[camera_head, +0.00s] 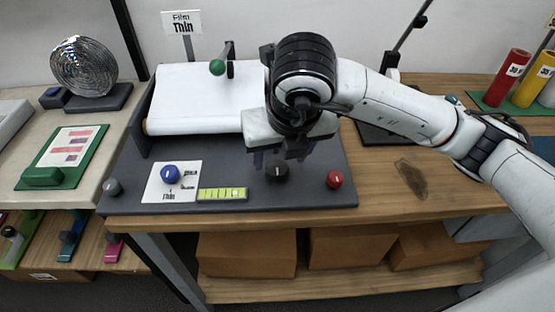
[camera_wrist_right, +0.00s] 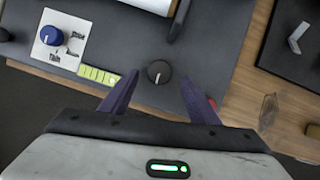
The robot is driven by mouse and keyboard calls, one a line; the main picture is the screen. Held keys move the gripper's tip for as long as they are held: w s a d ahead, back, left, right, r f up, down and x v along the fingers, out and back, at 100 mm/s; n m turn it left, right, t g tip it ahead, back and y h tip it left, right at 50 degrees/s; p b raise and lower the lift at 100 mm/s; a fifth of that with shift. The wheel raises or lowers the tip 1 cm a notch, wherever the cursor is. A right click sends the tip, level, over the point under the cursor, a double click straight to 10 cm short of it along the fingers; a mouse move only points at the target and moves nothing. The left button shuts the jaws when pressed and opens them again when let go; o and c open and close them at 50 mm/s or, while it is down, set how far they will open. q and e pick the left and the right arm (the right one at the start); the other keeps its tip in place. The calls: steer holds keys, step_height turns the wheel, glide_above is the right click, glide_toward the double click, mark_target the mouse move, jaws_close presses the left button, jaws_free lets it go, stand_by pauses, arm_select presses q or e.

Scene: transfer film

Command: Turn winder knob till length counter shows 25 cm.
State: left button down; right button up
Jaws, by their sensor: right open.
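A dark round knob (camera_head: 277,173) with a pale pointer line sits on the front of the grey machine (camera_head: 300,198). In the right wrist view the knob (camera_wrist_right: 158,71) lies between and just beyond the fingertips. My right gripper (camera_head: 271,157) is open above the knob, with purple fingers spread on both sides, apart from it in the wrist view (camera_wrist_right: 159,80). A yellow-green strip display (camera_head: 222,194), which looks like the length counter, is left of the knob; its reading is too small to make out. My left gripper is not in view.
A blue knob (camera_head: 170,174) on a white Thin label card, a red knob (camera_head: 334,179) and a grey knob (camera_head: 112,187) share the machine's front. White film (camera_head: 195,97) lies behind. A green-balled lever (camera_head: 217,68) stands at the back.

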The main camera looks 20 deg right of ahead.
mark_target(277, 167)
steer(key=shift+x, duration=2.2)
